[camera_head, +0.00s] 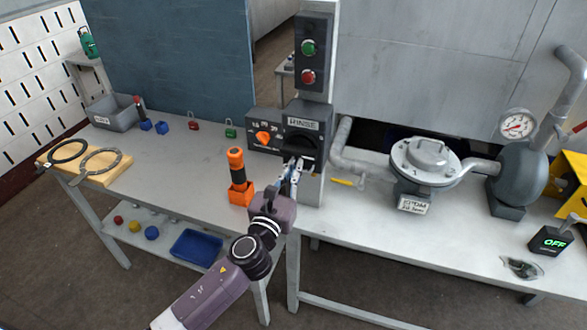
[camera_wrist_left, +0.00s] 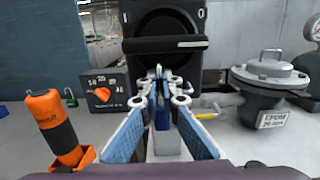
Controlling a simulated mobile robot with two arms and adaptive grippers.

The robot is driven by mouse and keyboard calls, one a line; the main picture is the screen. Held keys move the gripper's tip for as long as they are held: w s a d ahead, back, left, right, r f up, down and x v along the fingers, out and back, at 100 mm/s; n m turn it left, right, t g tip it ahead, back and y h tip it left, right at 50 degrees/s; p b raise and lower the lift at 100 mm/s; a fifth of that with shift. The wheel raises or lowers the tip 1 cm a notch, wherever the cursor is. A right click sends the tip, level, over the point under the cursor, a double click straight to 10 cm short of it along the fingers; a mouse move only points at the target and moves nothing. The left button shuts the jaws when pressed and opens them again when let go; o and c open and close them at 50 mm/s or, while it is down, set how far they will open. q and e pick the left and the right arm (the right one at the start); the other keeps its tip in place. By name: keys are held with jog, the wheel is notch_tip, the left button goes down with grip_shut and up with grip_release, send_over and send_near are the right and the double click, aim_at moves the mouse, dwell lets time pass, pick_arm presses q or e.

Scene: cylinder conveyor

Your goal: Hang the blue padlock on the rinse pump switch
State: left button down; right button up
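The rinse pump switch (camera_head: 301,143) is a dark rotary switch under a RINSE label on the box at the post; in the left wrist view its dark handle (camera_wrist_left: 165,44) fills the top middle. My left gripper (camera_head: 294,170) is just in front of and below it. In the left wrist view the blue-padded fingers (camera_wrist_left: 162,104) close around a small dark-blue body, the blue padlock (camera_wrist_left: 161,118), largely hidden by the fingers. Its shackle appears to point up toward the switch; whether it touches the switch I cannot tell. My right gripper is not in view.
An orange-and-black flashlight-like tool (camera_head: 238,175) stands left of my arm. Red (camera_head: 193,124) and green (camera_head: 230,128) padlocks and small blue objects (camera_head: 154,127) sit farther back. A pump body (camera_head: 425,158) and pipes stand at right. The left table's middle is clear.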

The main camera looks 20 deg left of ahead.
pick_arm(q)
jog(key=c, duration=2.1)
grip_release()
jog(key=shift+s+f+g, duration=0.15)
jog(key=shift+s+f, duration=0.05)
jog(key=shift+f, duration=0.8)
jog(key=shift+s+f+g, duration=0.15)
jog(key=shift+s+f, duration=0.05)
jog(key=shift+f, duration=0.75)
jog(key=s+r, duration=0.1)
jog(key=s, duration=0.2)
jog(key=s+r, duration=0.1)
jog(key=s, duration=0.7)
jog(key=shift+a+r, duration=0.3)
jog(key=shift+r, duration=0.1)
jog(key=shift+s, duration=0.15)
